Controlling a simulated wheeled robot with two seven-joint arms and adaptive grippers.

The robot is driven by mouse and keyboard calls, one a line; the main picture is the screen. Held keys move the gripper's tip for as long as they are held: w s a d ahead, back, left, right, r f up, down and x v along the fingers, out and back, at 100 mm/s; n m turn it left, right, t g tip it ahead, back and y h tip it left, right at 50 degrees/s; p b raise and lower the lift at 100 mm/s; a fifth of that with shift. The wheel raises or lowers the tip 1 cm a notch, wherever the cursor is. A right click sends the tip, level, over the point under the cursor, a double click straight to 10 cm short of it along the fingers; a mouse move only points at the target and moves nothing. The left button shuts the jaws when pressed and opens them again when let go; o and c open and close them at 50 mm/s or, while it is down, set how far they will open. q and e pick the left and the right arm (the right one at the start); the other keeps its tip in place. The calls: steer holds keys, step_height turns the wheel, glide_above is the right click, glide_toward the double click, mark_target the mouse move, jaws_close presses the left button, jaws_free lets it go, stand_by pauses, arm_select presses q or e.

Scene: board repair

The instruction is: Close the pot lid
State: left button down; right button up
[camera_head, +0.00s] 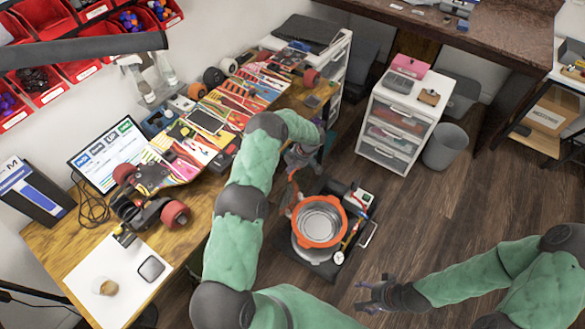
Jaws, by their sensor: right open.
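An orange-rimmed round pot (320,222) with a silvery inside stands on a black stand (327,268) on the floor, near the middle of the view. I see into it from above. A thin orange-red part (293,187) sticks up at its back left; I cannot tell if it belongs to the lid. My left gripper (302,158) is behind the pot, just above that part, pointing down by the desk's edge. Its fingers are too small and covered to read. My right gripper (368,296) is open and empty, low over the floor, in front and to the right of the pot.
Tools and small items lie on the stand's right side. The wooden desk (62,243) on the left holds a skateboard-like board (208,120) and a screen (108,152). A white drawer unit (390,130) and grey bin (446,145) stand behind right.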

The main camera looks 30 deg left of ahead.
arm_select(q)
steer(key=w+b+x, duration=0.1)
steer(key=x, duration=0.5)
steer(key=shift+s+f, duration=0.3)
steer(key=shift+s, duration=0.2)
